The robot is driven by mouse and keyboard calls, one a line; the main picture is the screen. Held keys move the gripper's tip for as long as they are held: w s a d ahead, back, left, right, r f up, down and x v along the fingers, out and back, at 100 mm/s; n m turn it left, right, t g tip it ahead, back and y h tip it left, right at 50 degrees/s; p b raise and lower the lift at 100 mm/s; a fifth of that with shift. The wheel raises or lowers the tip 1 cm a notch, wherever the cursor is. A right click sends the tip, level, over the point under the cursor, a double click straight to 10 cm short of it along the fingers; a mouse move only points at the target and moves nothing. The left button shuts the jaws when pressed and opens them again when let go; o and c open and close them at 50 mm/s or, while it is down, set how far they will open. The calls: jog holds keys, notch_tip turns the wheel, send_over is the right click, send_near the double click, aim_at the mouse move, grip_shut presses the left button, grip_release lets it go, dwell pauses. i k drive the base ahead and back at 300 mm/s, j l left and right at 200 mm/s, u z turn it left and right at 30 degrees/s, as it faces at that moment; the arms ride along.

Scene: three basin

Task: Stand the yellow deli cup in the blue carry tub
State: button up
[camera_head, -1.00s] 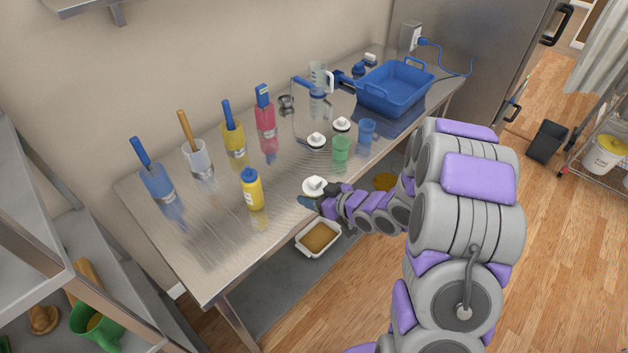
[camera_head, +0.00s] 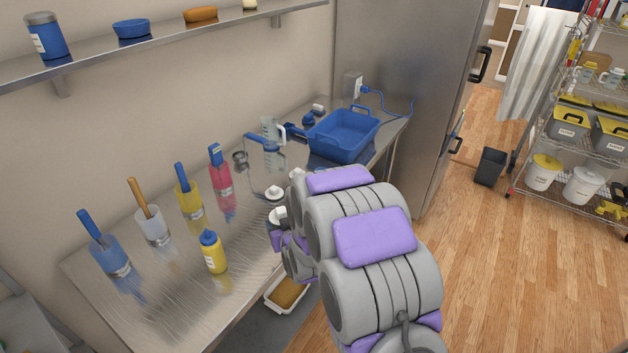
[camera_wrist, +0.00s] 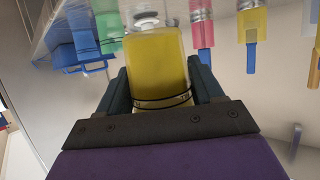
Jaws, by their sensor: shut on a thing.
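The yellow deli cup (camera_wrist: 158,65) is held between the two dark fingers of my gripper (camera_wrist: 160,88) in the wrist view. Thin dark lines and a pale band ring the cup near the fingers. The wrist picture shows the room roughly upside down. In the head view my arm hides the cup and fingers. The blue carry tub (camera_head: 318,146) stands at the far right end of the steel table, open at the top. It seems empty inside. A blue shape, likely the tub, shows at the left of the wrist view (camera_wrist: 80,55), apart from the cup.
Utensil-filled cups line the table's wall side, including a blue one (camera_head: 112,258) and a red one (camera_head: 221,180). A yellow squeeze bottle (camera_head: 213,255) stands nearer the front. A clear jug (camera_head: 271,131) is left of the tub. A fridge (camera_head: 400,90) stands beyond the table end.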

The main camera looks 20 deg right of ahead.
aim_at(344, 143)
jog(key=i+l+z, duration=0.2)
jog(key=l, duration=0.15)
jog(key=i+l+z, duration=0.2)
jog(key=l+z, duration=0.25)
jog(key=l, duration=0.15)
jog(key=i+l+u, duration=0.6)
jog(key=k, duration=0.1)
